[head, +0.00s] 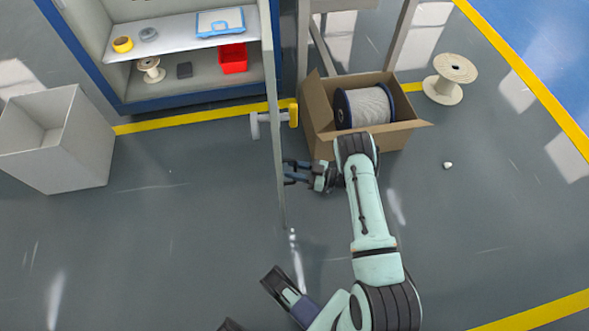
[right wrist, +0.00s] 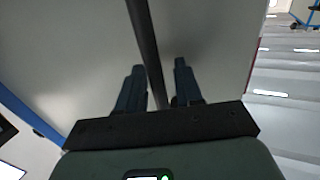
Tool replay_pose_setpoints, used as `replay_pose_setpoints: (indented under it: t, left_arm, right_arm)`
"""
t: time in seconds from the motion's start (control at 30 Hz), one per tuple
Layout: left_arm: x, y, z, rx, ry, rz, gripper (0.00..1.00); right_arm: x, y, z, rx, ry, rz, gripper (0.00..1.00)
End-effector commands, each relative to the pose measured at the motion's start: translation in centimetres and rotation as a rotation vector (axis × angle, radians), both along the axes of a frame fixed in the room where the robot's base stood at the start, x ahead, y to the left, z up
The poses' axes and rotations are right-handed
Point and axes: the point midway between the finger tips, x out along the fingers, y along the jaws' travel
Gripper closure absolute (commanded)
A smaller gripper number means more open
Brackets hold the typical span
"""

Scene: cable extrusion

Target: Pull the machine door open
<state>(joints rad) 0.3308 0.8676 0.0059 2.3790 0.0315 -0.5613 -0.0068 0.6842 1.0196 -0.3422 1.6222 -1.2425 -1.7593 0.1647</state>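The machine door (head: 279,195) is a thin grey panel seen almost edge-on in the head view. It stands out from the blue-framed cabinet (head: 90,60). A yellow-and-grey handle (head: 293,114) crosses it near the cabinet. My right gripper (head: 287,172) is at the door's right side, closer to the viewer than the handle. In the right wrist view its fingers (right wrist: 158,85) are apart, with a dark upright strip (right wrist: 146,40) between them; I cannot tell whether they touch it. Dark parts at the bottom of the head view may be my left gripper (head: 256,301); its state is unclear.
An open cardboard box (head: 318,105) with a cable spool (head: 364,106) stands right of the door. An empty spool (head: 450,80) is farther right. A grey bin (head: 70,150) stands left. Floor between bin and door is clear. Cabinet shelves (head: 180,35) hold small items.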

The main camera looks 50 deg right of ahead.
Motion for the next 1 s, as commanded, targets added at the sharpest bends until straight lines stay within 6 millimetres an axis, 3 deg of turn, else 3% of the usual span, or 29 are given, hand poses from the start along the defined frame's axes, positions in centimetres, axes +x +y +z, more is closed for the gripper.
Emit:
replay_pose_setpoints:
  t: [0.27, 0.7, 1.0]
  left_arm:
    - [0.4, 0.0, 0.4, 0.001, -0.013, -0.001, 0.57]
    - [2.6, -0.5, 2.9, 0.003, -0.091, -0.006, 0.57]
    - [2.1, -0.8, 3.1, -0.005, -0.079, -0.011, 0.57]
  right_arm:
    - [-1.1, -0.7, 0.1, -0.002, 0.0, -0.003, 0.65]
    - [-9.4, -4.9, 0.1, -0.002, 0.0, -0.004, 0.65]
    - [-11.9, -6.0, 0.0, -0.001, 0.0, -0.001, 0.65]
